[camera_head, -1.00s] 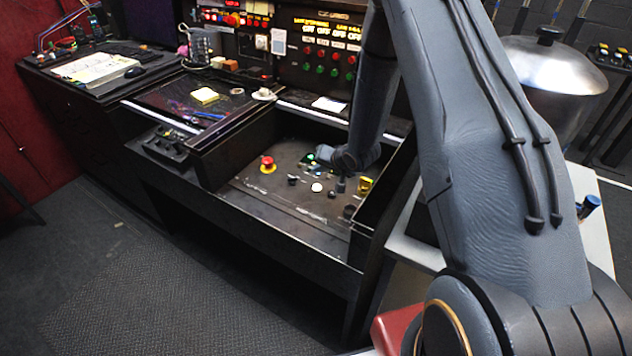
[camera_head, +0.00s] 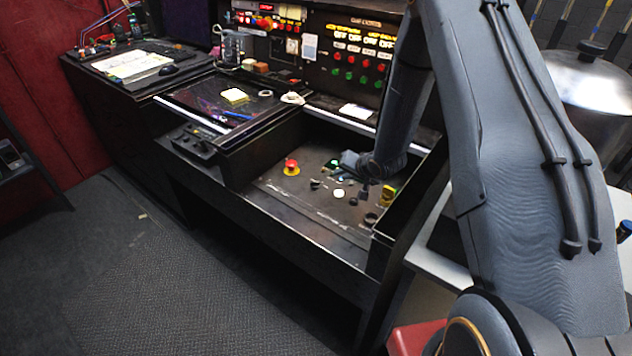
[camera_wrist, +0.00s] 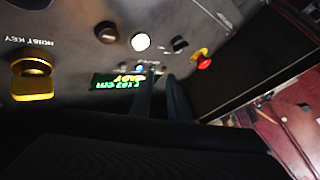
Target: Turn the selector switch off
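The control panel (camera_head: 300,196) bears small black knobs, and I cannot tell which is the selector switch. One knob (camera_head: 315,184) is near the red mushroom button; it also shows in the wrist view (camera_wrist: 180,44). Another (camera_head: 353,201) is right of the white button and also shows in the wrist view (camera_wrist: 107,32). Their pointer settings are too small to read. My gripper (camera_head: 350,159) is low over the panel's far side, beside a lit green display (camera_wrist: 118,82). In the wrist view its two dark fingers (camera_wrist: 161,84) stand slightly apart, with no held object visible.
A red mushroom button (camera_head: 291,167), a white button (camera_head: 339,193) and a yellow key switch (camera_head: 388,194) are on the panel. Dark raised walls (camera_head: 262,143) edge the recess. A white cart (camera_head: 440,237) stands at the right.

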